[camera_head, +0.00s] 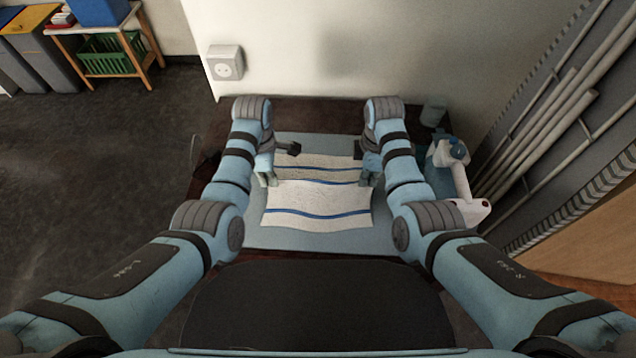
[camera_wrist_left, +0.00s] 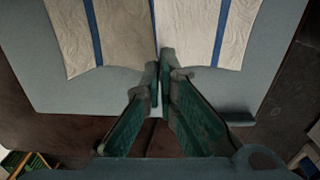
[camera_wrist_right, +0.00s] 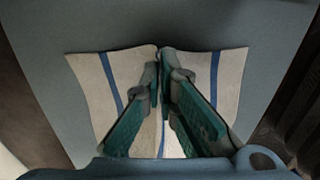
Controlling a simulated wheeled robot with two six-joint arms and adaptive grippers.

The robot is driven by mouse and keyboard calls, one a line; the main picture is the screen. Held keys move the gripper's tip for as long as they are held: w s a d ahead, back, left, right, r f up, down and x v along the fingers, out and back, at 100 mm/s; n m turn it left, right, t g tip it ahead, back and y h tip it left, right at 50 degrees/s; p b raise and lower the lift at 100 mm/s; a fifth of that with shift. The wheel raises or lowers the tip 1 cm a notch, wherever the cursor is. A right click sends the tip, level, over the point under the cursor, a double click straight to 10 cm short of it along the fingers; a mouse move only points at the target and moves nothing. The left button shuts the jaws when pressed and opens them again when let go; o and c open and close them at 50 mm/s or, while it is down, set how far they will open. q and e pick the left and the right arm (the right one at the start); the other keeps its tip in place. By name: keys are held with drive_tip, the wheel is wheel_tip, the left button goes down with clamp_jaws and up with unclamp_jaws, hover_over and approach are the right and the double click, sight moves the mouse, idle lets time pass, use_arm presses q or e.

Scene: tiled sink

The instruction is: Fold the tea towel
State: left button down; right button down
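The tea towel (camera_head: 318,205), white with blue stripes, lies on a light blue mat (camera_head: 285,238). A raised ridge crosses its middle from left to right, with the far part in shade and the near part bright. My left gripper (camera_head: 270,181) is at the left end of this ridge. In the left wrist view its fingers (camera_wrist_left: 160,62) are closed together on the towel's edge. My right gripper (camera_head: 367,180) is at the right end. In the right wrist view its fingers (camera_wrist_right: 161,62) are closed on the opposite edge. The pinched cloth is mostly hidden by the fingers.
The mat lies on a dark brown table against a pale wall (camera_head: 320,55) with a socket (camera_head: 224,63). A small dark object (camera_head: 290,148) shows beyond the towel. Bare mat lies in front of the towel.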

use_arm(q)
drive_tip(key=shift+r, duration=0.6)
use_arm(e)
drive_tip(key=shift+r, duration=0.6)
use_arm(q)
drive_tip(key=shift+s, duration=0.1)
use_arm(e)
drive_tip(key=shift+s, duration=0.1)
